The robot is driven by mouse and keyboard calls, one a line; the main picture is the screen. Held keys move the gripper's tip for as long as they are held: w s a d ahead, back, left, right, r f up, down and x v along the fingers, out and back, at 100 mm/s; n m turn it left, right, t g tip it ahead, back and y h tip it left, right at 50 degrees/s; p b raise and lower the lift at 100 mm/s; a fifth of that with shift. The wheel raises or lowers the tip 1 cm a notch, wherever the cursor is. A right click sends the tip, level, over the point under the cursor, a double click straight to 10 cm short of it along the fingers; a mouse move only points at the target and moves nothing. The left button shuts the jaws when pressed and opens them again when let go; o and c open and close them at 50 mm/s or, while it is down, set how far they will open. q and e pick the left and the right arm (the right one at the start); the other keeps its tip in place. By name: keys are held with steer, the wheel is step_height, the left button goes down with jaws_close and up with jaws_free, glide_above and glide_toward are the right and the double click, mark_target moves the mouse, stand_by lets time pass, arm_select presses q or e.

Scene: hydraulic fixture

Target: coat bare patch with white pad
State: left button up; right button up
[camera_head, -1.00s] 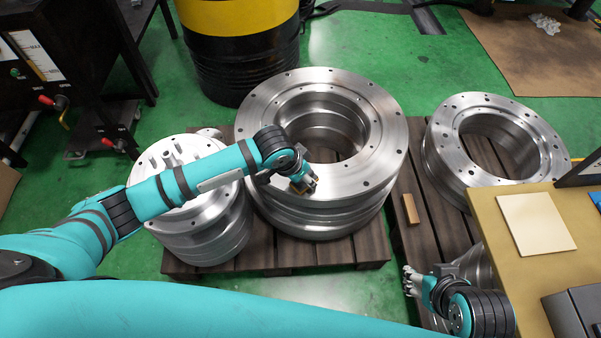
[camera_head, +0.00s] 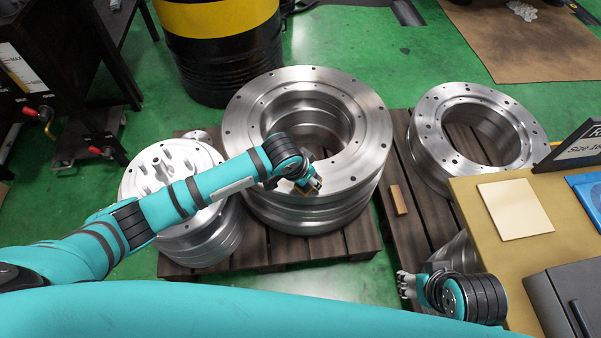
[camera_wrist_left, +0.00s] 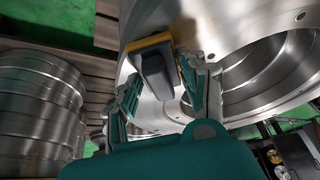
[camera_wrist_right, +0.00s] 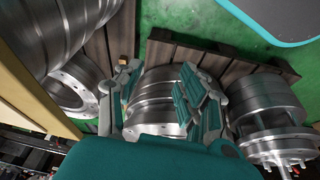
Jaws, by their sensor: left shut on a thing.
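My left gripper (camera_head: 313,186) is shut on a dark grey block with a yellow edge (camera_wrist_left: 154,66). It hangs over the front rim of the large stacked metal ring (camera_head: 368,130), near its top face. In the left wrist view the block sits between the fingers close to the ring's surface; I cannot tell whether it touches. No bare patch stands out on the metal, and no white face shows on the block. A cream square sheet (camera_head: 515,208) lies on the bench at the right. My right gripper (camera_head: 406,286) is open and empty beside the bench.
A studded metal flange stack (camera_head: 190,245) stands left of the ring, and another ring (camera_head: 435,150) stands right. They rest on wooden pallets (camera_head: 355,240), with a small wooden block (camera_head: 397,199) between. A drum (camera_head: 222,60) stands behind. The yellow bench (camera_head: 480,195) borders the right arm.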

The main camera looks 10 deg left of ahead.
mark_target(283, 180)
arm_select(q)
steer(key=shift+p, duration=0.6)
steer(key=shift+a+p, duration=0.6)
steer(key=shift+a, duration=0.2)
steer(key=shift+w+a+p, duration=0.1)
steer(key=shift+a+p, duration=0.55)
steer(key=shift+a, duration=0.3)
steer(key=shift+w+a+f+p, duration=0.1)
steer(key=shift+a+p, duration=0.7)
steer(key=shift+a, duration=0.85)
steer(key=shift+w+a+p, duration=0.1)
steer(key=shift+a+p, duration=0.75)
steer(key=shift+a, duration=0.8)
arm_select(e)
steer(key=s+f+g, duration=0.1)
steer(key=s+f, duration=0.2)
steer(key=f, duration=1.9)
steer(key=shift+f, duration=0.25)
